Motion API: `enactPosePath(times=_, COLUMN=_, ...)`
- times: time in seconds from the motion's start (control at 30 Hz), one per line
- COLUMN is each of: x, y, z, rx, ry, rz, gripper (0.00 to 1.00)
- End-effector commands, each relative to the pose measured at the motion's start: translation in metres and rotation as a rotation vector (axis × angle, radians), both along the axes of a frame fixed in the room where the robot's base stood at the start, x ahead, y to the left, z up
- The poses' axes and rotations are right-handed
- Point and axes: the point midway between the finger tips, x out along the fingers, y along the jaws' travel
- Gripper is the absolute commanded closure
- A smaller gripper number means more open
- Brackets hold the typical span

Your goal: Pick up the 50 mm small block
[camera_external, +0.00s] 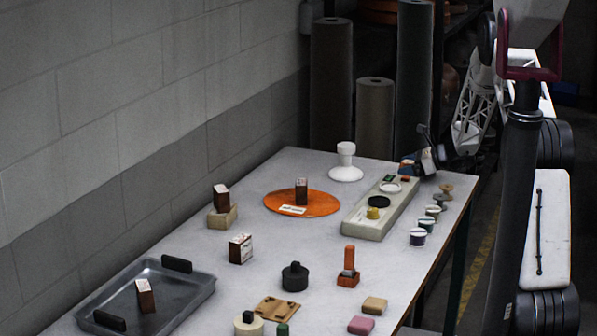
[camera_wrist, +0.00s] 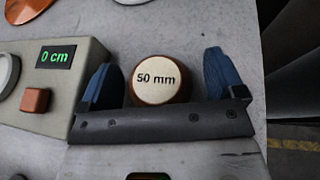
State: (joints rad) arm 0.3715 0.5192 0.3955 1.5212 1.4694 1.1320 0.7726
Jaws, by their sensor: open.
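The 50 mm block (camera_wrist: 158,80) is a round brown piece with a pale top printed "50 mm". In the wrist view it stands between the two blue fingers of my gripper (camera_wrist: 160,68), which are spread with a gap to each side of it. My gripper (camera_external: 420,164) is open over the far right end of the table in the external view. A small brown round piece (camera_external: 446,188) shows just beside it there; I cannot tell if it is the same block.
A grey-green device (camera_wrist: 62,95) with a "0 cm" display and an orange button (camera_wrist: 36,100) lies close left of my gripper. Several small pots (camera_external: 417,237) line the right table edge. An orange disc (camera_external: 325,204) and a white stand (camera_external: 346,172) are farther left.

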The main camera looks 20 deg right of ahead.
Motion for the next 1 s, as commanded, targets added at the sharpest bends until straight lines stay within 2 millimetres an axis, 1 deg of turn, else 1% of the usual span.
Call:
enactPosePath(times=0.33, x=-0.0002, y=-0.0002, z=-0.0001, rx=0.0, ry=0.0, rz=0.0, gripper=0.12)
enactPosePath(times=0.37, x=-0.0002, y=-0.0002, z=-0.0001, rx=0.0, ry=0.0, rz=0.0, gripper=0.15)
enactPosePath(times=0.7, x=-0.0003, y=-0.0002, z=-0.0002, rx=0.001, ry=0.001, rz=0.0, gripper=0.66)
enactPosePath(times=1.0, x=-0.0001, y=-0.0003, z=0.0019, rx=0.0, ry=0.0, rz=0.0, gripper=0.67)
